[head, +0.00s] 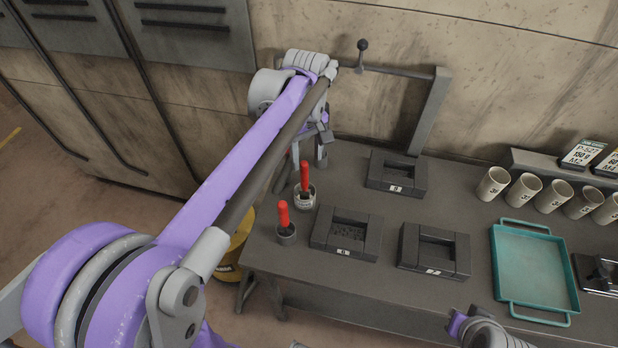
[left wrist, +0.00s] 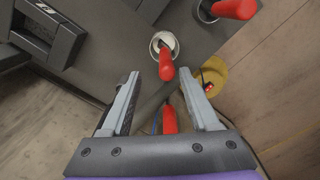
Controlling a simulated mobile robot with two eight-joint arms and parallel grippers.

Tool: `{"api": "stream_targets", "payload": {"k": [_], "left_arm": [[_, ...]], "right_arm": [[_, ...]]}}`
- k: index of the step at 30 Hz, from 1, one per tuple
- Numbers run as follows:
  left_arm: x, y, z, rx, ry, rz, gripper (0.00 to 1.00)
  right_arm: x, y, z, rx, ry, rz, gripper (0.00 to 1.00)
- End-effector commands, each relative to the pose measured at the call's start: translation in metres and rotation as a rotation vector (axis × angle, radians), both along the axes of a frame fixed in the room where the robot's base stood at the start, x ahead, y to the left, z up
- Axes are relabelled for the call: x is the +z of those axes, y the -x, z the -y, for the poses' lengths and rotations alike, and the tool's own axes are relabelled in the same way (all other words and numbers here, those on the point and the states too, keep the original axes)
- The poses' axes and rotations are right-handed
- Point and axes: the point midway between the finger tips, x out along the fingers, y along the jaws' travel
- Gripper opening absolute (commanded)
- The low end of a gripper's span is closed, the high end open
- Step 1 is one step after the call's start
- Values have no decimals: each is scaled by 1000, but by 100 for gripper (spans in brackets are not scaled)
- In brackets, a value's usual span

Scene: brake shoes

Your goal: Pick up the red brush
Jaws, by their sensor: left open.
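Several red-handled brushes stand in small cups at the left end of the grey workbench (head: 300,262). In the head view one red brush (head: 304,174) is in a light cup just below my left gripper (head: 309,158), and another red brush (head: 284,214) is nearer the front edge. In the left wrist view my left gripper (left wrist: 167,100) is open. A red handle (left wrist: 169,118) shows between its fingers, its lower part hidden; I cannot tell whether they touch. Another red brush (left wrist: 167,65) stands in a cup just beyond the fingertips, and one more (left wrist: 235,8) is at the top edge.
Black trays (head: 344,250) lie right of the brushes. A teal tray (head: 535,262) and a row of beige cups (head: 522,190) are further right. A yellow bucket (head: 230,250) stands by the bench's left end. The wall is close behind. My right arm shows at the bottom edge.

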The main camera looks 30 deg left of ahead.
Motion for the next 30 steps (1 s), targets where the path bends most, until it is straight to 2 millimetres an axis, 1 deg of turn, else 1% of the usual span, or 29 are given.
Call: {"api": "stream_targets", "payload": {"k": [1, 3, 11, 15, 18, 21, 27, 28, 30], "left_arm": [[-10, 0, 0, -1, -1, -1, 61], [-19, 0, 0, -1, 0, 0, 61], [-40, 3, 0, -1, 0, 0, 61], [-61, 9, -2, -1, 1, 1, 61], [-74, 8, -1, -1, 0, 0, 61], [-80, 8, -1, -1, 0, 0, 61], [-81, 8, -1, -2, 0, 0, 61], [-81, 8, -1, -2, 0, 0, 59], [-81, 8, -1, -2, 0, 0, 47]], "right_arm": [[-2, 1, 0, 0, 0, -1, 0], [-3, 1, 0, 0, 0, -2, 0], [-2, 1, 0, 0, 0, -2, 0], [-1, 0, 0, 0, 0, -1, 0], [-2, 1, 0, 0, 0, -2, 0], [-2, 1, 0, 0, 0, -2, 0], [-2, 1, 0, 0, 0, -2, 0], [-2, 1, 0, 0, 0, -2, 0], [-2, 1, 0, 0, 0, -2, 0]]}}
